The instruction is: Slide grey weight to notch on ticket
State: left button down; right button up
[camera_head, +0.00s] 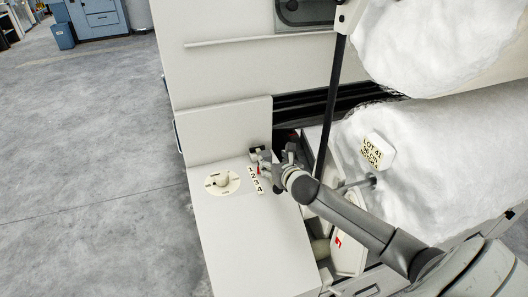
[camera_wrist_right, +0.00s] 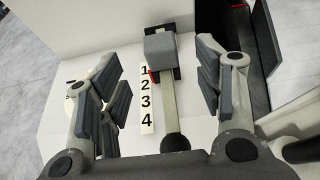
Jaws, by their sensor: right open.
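The grey weight (camera_wrist_right: 160,46) is a small block at the far end of a pale arm (camera_wrist_right: 170,100), by the 1 of a number strip (camera_wrist_right: 147,100) marked 1 to 4. A red pointer (camera_wrist_right: 152,77) shows beside the 1. My right gripper (camera_wrist_right: 160,66) is open, its fingers apart on either side of the arm and weight, with no visible contact. In the head view the right gripper (camera_head: 272,165) is over the strip (camera_head: 255,180) and partly hides the weight. The ticket (camera_head: 376,152) is on the white roll; its last line looks like NOTCH 4. My left gripper is out of view.
A round dial with a knob (camera_head: 221,182) sits left of the strip on the pale cabinet top (camera_head: 240,235). A pale upright panel (camera_head: 225,130) stands behind. A black rod (camera_head: 330,110) and white fibre rolls (camera_head: 430,150) are to the right. Open floor (camera_head: 90,150) lies left.

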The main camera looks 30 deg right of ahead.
aim_at(266, 155)
jog(key=x, duration=0.3)
jog(key=shift+w+f, duration=0.1)
jog(key=shift+w, duration=0.2)
jog(key=x, duration=0.4)
jog(key=shift+p, duration=0.4)
jog(key=shift+w+d+f, duration=0.15)
jog(key=shift+w, duration=0.1)
jog(key=shift+w+f, duration=0.25)
jog(key=shift+w, duration=0.2)
jog(key=shift+d, duration=0.1)
jog(key=shift+w, duration=0.1)
jog(key=c, duration=1.3)
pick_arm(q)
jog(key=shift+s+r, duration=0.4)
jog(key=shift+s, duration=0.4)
pick_arm(e)
jog(key=shift+f, duration=0.1)
grip_shut()
